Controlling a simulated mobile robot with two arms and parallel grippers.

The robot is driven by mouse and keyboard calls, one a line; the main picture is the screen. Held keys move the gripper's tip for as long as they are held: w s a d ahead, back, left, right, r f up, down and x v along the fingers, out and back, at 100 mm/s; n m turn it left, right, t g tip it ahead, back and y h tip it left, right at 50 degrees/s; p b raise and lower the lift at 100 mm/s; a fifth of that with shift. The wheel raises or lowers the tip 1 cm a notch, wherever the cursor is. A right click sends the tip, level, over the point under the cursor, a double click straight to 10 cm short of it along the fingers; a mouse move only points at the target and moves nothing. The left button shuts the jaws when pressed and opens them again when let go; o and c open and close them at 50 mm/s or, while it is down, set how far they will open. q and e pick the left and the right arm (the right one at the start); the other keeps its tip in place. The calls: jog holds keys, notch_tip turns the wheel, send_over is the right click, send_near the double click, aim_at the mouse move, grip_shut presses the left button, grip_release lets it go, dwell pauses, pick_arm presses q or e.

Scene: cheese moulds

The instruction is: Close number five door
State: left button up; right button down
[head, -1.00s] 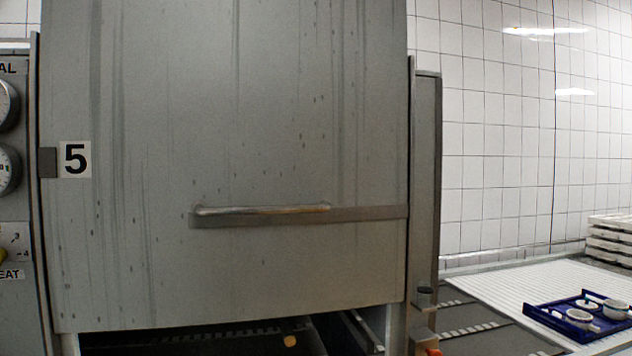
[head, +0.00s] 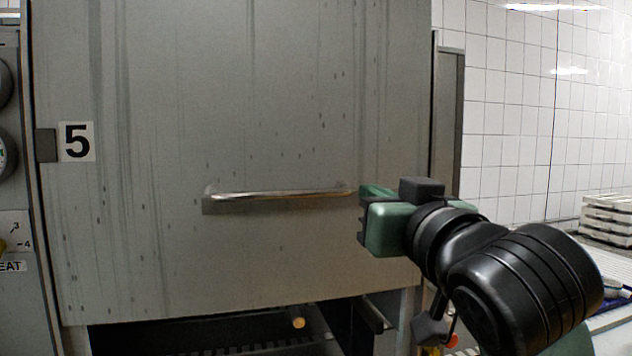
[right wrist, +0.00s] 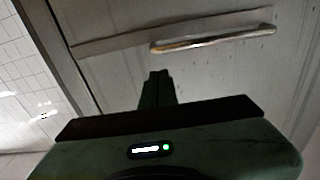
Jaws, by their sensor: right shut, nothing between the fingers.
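The number five door (head: 250,110) is a large grey metal panel marked with a "5" label (head: 77,142) at its left. It is raised part way, with a dark gap beneath its lower edge. A horizontal metal bar handle (head: 275,194) crosses its lower middle; the handle (right wrist: 215,42) also shows in the right wrist view. My right gripper (head: 364,215) is in front of the door at the right end of the handle. Its fingers (right wrist: 158,80) are shut and empty, pointing towards the door below the handle. Whether they touch the door cannot be told. My left gripper is out of view.
A panel with dials and a knob (head: 12,245) stands at the left. Under the door is a dark opening (head: 220,335) with a small round tan thing (head: 299,323). Stacked white trays (head: 607,215) stand at the far right by a tiled wall (head: 520,110).

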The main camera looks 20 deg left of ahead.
aim_at(338, 179)
jog(key=shift+n+y, duration=0.3)
jog(key=w+a+r+p, duration=0.1)
jog(key=w+a+p, duration=0.1)
jog(key=w+a+r+p, duration=0.1)
jog(key=w+a+r, duration=0.1)
jog(key=a, duration=0.1)
jog(key=w+a+r+p, duration=0.1)
jog(key=w+a+p, duration=0.1)
jog(key=w, duration=0.1)
jog(key=shift+a+r+p, duration=0.25)
jog(key=shift+r+p, duration=0.1)
jog(key=shift+r, duration=0.05)
pick_arm(q)
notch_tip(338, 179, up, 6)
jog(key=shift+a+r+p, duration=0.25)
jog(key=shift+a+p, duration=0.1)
jog(key=shift+p, duration=0.05)
pick_arm(e)
jog(key=f, duration=0.2)
jog(key=s+d+f, duration=0.1)
jog(key=f, duration=0.1)
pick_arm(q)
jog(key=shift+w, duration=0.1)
pick_arm(e)
jog(key=shift+a, duration=0.15)
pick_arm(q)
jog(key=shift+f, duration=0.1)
pick_arm(e)
jog(key=shift+f, duration=0.15)
